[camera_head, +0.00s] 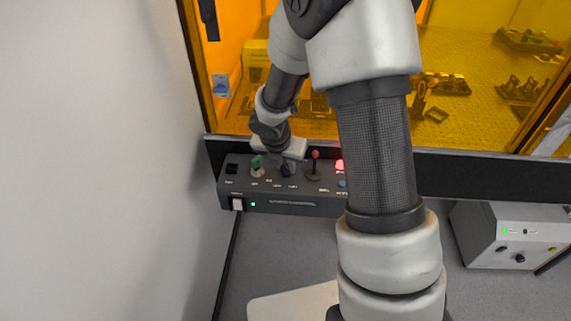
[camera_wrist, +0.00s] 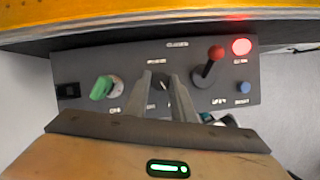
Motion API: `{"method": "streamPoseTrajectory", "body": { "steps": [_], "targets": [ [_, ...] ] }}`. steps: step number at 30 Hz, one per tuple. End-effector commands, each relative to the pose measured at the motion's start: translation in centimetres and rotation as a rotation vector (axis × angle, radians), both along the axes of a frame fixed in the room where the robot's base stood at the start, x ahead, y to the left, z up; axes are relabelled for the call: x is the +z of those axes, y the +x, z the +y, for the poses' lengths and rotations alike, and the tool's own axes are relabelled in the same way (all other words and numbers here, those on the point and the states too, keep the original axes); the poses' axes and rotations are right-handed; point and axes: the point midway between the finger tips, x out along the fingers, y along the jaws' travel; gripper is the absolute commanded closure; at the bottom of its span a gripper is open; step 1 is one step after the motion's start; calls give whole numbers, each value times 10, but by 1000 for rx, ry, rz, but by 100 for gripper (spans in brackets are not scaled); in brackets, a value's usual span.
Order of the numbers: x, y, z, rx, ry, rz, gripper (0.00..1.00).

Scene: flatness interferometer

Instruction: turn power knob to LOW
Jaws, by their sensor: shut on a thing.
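A dark control panel (camera_head: 300,203) sits below the orange window, and it fills the middle of the wrist view (camera_wrist: 128,60). My gripper (camera_head: 286,171) reaches down to the panel between a green knob (camera_head: 257,163) and a red-tipped lever (camera_head: 315,155). In the wrist view, my gripper's two fingers (camera_wrist: 159,80) are closed around a small dark knob (camera_wrist: 160,82). The fingers hide most of this knob, so its pointer and setting cannot be seen. The green knob (camera_wrist: 103,87) stands to its left, turned at a slant. The printed labels are too blurred to read.
The red-tipped lever (camera_wrist: 216,55), a lit red button (camera_wrist: 242,46) and a blue button (camera_wrist: 243,87) are right of my fingers. A black switch (camera_wrist: 68,90) is at the panel's left end. A white wall (camera_head: 100,160) stands close on the left.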

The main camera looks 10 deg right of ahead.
Motion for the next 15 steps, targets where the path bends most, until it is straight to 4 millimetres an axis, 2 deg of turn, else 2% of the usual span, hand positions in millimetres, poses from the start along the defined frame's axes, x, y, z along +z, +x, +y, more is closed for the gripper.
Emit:
{"method": "streamPoseTrajectory", "body": {
  "steps": [15],
  "targets": [
    [0, 3, 3, -422, -1, 1, 99]
  ]
}}
